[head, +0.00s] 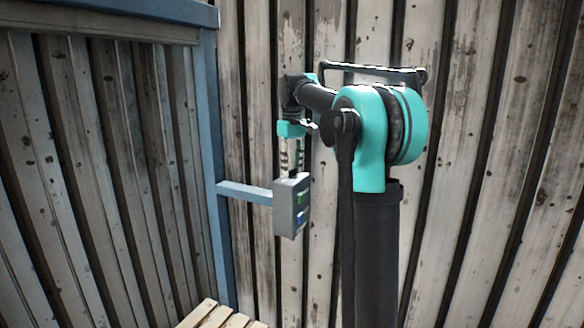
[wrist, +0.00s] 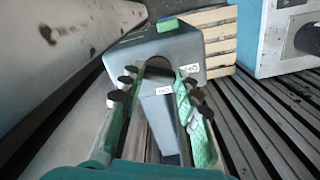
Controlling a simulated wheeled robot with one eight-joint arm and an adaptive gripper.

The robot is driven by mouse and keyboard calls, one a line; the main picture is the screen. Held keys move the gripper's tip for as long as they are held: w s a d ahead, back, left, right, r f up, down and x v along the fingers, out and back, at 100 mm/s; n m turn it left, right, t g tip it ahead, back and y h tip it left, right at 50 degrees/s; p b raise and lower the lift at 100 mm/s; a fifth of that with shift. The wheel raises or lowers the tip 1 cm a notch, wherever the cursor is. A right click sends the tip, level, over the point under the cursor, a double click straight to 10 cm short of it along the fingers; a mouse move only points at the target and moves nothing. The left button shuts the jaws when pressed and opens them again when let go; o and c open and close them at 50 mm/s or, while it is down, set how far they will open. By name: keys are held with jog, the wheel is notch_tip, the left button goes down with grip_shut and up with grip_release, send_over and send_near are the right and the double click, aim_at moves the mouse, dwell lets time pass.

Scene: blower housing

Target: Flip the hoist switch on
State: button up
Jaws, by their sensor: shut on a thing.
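The hoist switch (head: 291,212) is a grey box on a blue-grey bar. Its face carries a green part and a blue part in the head view. My gripper (head: 291,172) points down at the top of the box. In the wrist view the box (wrist: 150,50) lies beyond my fingertips, with a green part (wrist: 168,24) at its far edge and small white labels. The fingers of my gripper (wrist: 158,76) stand apart, one on each side of a dark rounded spot at the box's near edge. They are shut on a part of the switch; the exact contact is hard to make out.
The bar (head: 245,193) joins the box to a blue post (head: 218,170) at the left. Weathered plank walls stand behind and to the left. A slatted wooden pallet or crate (head: 215,318) lies below. A blue-white box (wrist: 285,35) shows at the wrist view's upper right.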

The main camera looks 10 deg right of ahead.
jog(key=m, duration=0.6)
jog(key=shift+w+m, duration=0.1)
jog(key=shift+m, duration=0.2)
jog(key=m, duration=0.6)
jog(key=shift+w, duration=0.1)
dwell(0.3)
jog(key=o, duration=1.1)
notch_tip(320, 180, up, 12)
